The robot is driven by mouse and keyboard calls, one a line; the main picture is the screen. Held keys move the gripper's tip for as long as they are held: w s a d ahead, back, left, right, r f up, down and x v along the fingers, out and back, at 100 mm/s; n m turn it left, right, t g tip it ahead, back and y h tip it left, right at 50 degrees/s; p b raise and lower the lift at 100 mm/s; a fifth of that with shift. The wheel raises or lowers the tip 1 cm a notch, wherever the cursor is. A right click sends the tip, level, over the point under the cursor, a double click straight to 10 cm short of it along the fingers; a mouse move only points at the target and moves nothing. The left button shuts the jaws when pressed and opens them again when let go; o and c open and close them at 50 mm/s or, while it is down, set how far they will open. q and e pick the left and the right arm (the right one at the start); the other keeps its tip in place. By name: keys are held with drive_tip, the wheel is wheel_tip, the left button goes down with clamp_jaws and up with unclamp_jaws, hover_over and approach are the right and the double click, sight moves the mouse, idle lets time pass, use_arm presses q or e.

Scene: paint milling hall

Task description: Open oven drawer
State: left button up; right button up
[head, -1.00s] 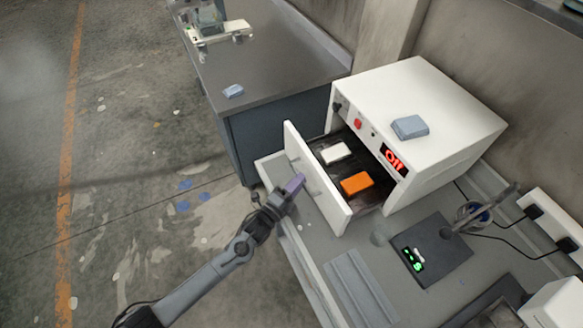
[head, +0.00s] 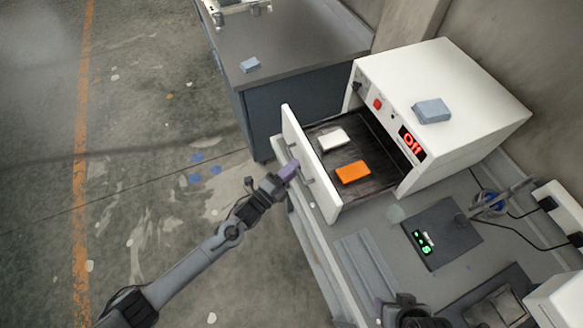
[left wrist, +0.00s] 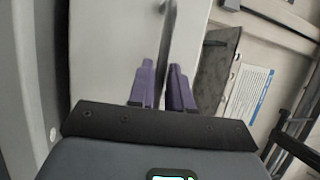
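The white oven (head: 440,85) stands on the bench with a red "Off" display on its front. Its drawer (head: 292,130) is pulled well out, showing a dark interior with a white block (head: 332,139) and an orange block (head: 353,172) inside. My left gripper (head: 289,171) is at the outer face of the drawer front. In the left wrist view its purple fingers (left wrist: 163,88) stand on either side of the drawer handle (left wrist: 168,40), closed around it. My right gripper (head: 388,307) is partly in view at the bottom edge; its fingers are unclear.
A blue-grey block (head: 432,110) lies on the oven top. A dark scale (head: 440,235) with green digits is on the bench right of the drawer. A second table (head: 290,50) with another small block (head: 250,64) stands behind. Open floor lies left of the drawer.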

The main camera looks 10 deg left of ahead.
use_arm(q)
drive_tip(key=shift+o, duration=1.3)
drive_tip(key=v, duration=1.1)
drive_tip(key=shift+b, duration=0.35)
drive_tip(key=shift+r, duration=0.1)
